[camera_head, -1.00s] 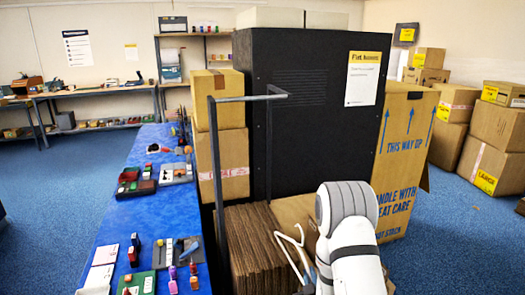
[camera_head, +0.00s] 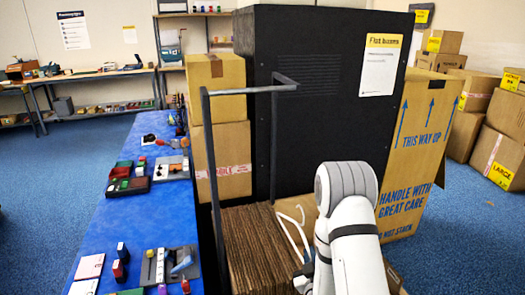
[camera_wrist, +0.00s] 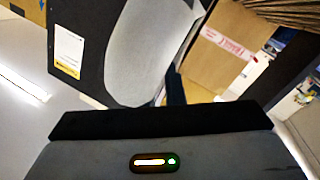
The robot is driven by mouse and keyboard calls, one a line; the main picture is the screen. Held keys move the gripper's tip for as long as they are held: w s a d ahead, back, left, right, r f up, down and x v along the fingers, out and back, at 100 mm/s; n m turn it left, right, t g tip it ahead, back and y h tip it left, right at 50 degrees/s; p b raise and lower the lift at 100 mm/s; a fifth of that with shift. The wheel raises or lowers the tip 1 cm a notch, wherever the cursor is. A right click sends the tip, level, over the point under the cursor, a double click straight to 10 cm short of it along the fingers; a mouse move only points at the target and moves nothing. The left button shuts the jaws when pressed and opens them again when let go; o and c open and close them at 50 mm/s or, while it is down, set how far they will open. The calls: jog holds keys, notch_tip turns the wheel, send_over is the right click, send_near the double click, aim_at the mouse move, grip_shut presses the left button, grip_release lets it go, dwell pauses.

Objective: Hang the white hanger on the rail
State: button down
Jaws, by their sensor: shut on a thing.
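The white hanger (camera_head: 291,238) shows in the head view as thin white bars, low and right of centre, in front of the cardboard. My gripper (camera_head: 303,277) is dark, mostly hidden beside my white arm, and shut on the hanger's lower part. The rail (camera_head: 240,90) is a grey metal bar on upright posts, above and left of the hanger. The hanger is apart from the rail's top bar. In the wrist view only the dark gripper body shows clearly; I cannot make out the hanger there.
A tall black cabinet (camera_head: 325,110) stands behind the rail. Stacked cartons (camera_head: 221,160) are left of it, and a large carton (camera_head: 415,150) is right. Flat cardboard (camera_head: 255,245) stands below the rail. A blue table (camera_head: 125,220) with small items runs along the left.

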jog(key=w+a+r+h+p, duration=0.15)
jog(key=a+r, duration=0.25)
jog(key=r, duration=0.6)
jog(key=w+a+r+p, duration=0.1)
jog(key=a+r+p, duration=0.25)
jog(key=r, duration=0.65)
jog(key=s+a+r+p, duration=0.2)
jog(key=s+a+r, duration=0.15)
jog(key=r, duration=0.55)
jog(key=s+a+r+p, duration=0.2)
jog(key=s+a+r, duration=0.15)
jog(key=r, duration=0.55)
jog(key=w+a+f, duration=0.1)
jog(key=w+a, duration=0.1)
jog(key=w, duration=0.6)
jog(key=w+a+f, duration=0.2)
jog(key=w+a, duration=0.1)
jog(key=w, duration=0.5)
jog(key=shift+y+p, duration=0.45)
jog(key=shift+a, duration=0.1)
jog(key=c, duration=1.4)
grip_release()
jog(key=shift+c, duration=0.2)
